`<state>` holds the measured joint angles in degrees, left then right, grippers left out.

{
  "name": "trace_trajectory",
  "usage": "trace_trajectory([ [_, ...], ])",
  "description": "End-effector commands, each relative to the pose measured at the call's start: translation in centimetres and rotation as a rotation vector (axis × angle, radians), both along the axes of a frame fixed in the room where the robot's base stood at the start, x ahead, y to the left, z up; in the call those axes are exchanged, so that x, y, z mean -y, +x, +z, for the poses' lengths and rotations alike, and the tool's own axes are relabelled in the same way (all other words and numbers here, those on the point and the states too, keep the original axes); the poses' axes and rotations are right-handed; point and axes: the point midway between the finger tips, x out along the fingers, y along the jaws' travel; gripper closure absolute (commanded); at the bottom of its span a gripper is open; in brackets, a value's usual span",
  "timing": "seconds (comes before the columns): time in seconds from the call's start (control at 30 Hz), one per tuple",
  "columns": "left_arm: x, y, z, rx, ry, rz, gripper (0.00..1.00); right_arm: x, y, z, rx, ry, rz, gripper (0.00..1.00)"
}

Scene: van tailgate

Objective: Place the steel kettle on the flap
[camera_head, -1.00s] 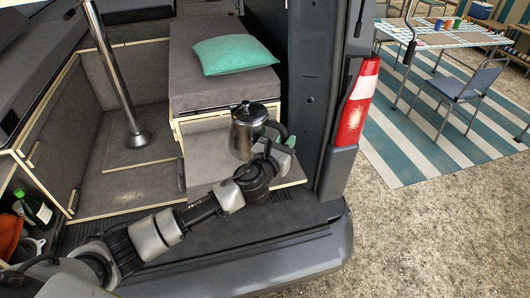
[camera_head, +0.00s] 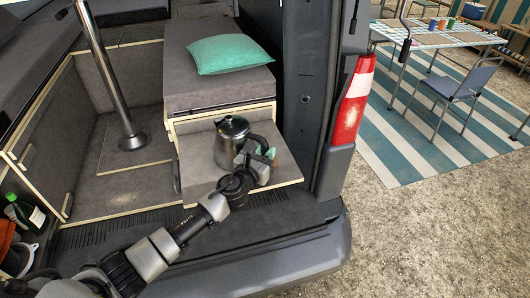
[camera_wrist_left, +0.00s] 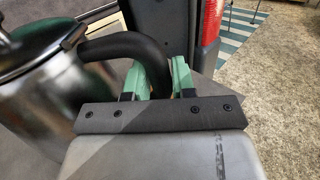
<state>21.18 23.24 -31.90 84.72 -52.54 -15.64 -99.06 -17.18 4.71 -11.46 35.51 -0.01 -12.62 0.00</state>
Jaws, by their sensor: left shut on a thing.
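The steel kettle (camera_head: 229,142) is upright at the grey flap (camera_head: 196,160) that sticks out below the bench in the van's rear. Whether its base touches the flap is hidden behind my left arm. My left gripper (camera_head: 266,155) is on the kettle's right side, shut on its black handle. In the left wrist view the kettle body (camera_wrist_left: 40,95) fills the left, and the black handle (camera_wrist_left: 125,45) curves down between the green fingers of my left gripper (camera_wrist_left: 160,80). My right gripper is not in view.
A grey bench (camera_head: 215,90) with a green pillow (camera_head: 230,54) stands behind the flap. A metal post (camera_head: 105,75) rises at left. A green bottle (camera_head: 25,212) and a funnel (camera_head: 20,257) are at lower left. The tail light (camera_head: 352,105) is at right.

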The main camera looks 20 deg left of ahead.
Motion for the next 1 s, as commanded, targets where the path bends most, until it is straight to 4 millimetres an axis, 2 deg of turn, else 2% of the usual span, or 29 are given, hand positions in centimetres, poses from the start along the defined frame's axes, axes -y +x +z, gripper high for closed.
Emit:
trace_trajectory([
  [0.07,0.0,0.0,-0.3,0.003,0.001,0.000,1.00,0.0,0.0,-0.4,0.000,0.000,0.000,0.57],
  [0.1,0.0,0.0,-0.2,0.000,0.000,0.000,0.70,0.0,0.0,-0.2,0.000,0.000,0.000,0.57],
  [0.23,0.0,0.0,-0.2,0.000,0.000,0.000,0.50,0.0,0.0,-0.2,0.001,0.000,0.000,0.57],
  [0.6,0.0,-0.1,0.2,0.000,0.001,0.000,0.49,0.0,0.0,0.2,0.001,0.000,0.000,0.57],
  [0.77,-0.5,-2.4,0.0,0.000,0.003,-0.001,0.49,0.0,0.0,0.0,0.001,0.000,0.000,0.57],
  [1.0,-1.5,-7.4,-0.2,-0.002,0.001,-0.001,0.49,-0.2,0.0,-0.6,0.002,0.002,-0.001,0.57],
])
